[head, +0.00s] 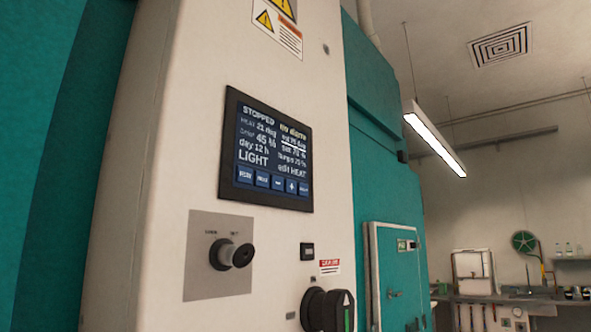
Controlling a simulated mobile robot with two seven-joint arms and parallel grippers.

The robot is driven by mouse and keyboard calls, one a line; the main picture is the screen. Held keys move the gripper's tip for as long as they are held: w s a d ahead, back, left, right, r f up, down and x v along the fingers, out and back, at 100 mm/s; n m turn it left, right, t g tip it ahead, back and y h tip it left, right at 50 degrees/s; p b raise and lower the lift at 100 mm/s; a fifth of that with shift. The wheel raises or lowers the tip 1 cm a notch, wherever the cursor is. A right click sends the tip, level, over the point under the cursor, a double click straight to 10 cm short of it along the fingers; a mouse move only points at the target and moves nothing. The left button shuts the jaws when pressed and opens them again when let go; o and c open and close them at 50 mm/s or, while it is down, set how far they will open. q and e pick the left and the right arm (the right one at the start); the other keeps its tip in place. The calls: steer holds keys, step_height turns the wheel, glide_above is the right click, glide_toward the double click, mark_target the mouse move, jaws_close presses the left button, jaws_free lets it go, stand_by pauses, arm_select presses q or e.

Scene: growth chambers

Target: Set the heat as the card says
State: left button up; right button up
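A control screen (268,152) is set in the white front panel of a growth chamber. It reads STOPPED, HEAT 21 deg, a set value beside it that is too blurred to read surely, day 12 h, LIGHT and edit HEAT. A row of blue buttons (276,182) runs along its bottom. Below it, a black key-type knob (234,254) sits on a grey plate with two small labels, the right one like SET. A larger black rotary knob (328,311) with a green mark is at the bottom. I see no card that I can identify. Neither gripper is in view.
Farther back are a bench (510,298) with a white box-like unit (473,271), a green reel (524,242) and bottles. Warning labels (278,25) are above the screen.

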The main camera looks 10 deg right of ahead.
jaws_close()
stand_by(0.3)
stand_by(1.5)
